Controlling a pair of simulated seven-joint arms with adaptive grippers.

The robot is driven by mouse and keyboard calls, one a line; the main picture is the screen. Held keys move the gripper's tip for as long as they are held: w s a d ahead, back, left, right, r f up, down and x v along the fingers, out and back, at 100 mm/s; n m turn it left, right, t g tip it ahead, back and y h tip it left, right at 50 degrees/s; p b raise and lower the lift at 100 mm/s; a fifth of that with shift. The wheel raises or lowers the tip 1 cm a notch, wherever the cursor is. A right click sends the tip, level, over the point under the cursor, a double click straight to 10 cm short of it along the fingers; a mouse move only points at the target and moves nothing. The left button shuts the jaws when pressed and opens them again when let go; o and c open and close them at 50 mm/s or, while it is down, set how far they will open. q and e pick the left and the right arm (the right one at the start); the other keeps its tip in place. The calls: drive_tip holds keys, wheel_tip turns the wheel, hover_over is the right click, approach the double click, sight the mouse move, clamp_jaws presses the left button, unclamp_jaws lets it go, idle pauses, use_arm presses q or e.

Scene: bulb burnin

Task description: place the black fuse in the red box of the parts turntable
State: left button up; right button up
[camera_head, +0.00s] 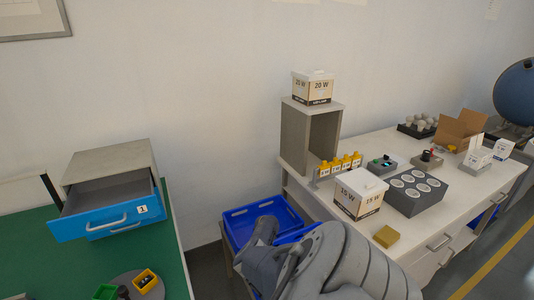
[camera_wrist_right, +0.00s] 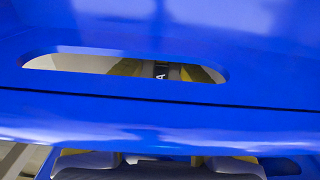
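The parts turntable (camera_head: 153,293) is a grey disc on the green table at the lower left of the head view, cut by the frame edge. A green box (camera_head: 104,292) and a yellow box (camera_head: 146,281) with dark contents show on it; no red box is visible. I cannot identify the black fuse. A small dark piece with a white "A" (camera_wrist_right: 161,71) shows through a slot in the right wrist view. My right arm reaches over the blue bins. Grey parts of my right gripper (camera_wrist_right: 160,168) show at the wrist view's bottom; its fingertips are hidden. My left gripper is out of view.
A blue bin (camera_head: 236,220) stands between the tables; a blue wall (camera_wrist_right: 120,115) fills the wrist view. An open blue drawer (camera_head: 85,222) juts out at left. The white bench holds a 15 W carton (camera_head: 350,205), a grey socket block (camera_head: 425,202) and a yellow block (camera_head: 386,236).

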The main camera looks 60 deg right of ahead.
drive_tip(key=shift+r, duration=0.1)
wheel_tip(320, 180, up, 11)
drive_tip(key=shift+r, duration=0.2)
drive_tip(key=shift+o, duration=0.7)
drive_tip(key=shift+r, duration=0.4)
wheel_tip(320, 180, up, 5)
wheel_tip(320, 180, down, 10)
drive_tip(key=shift+s+f, duration=0.1)
drive_tip(key=shift+s, duration=0.05)
drive_tip(key=shift+f, duration=3.5)
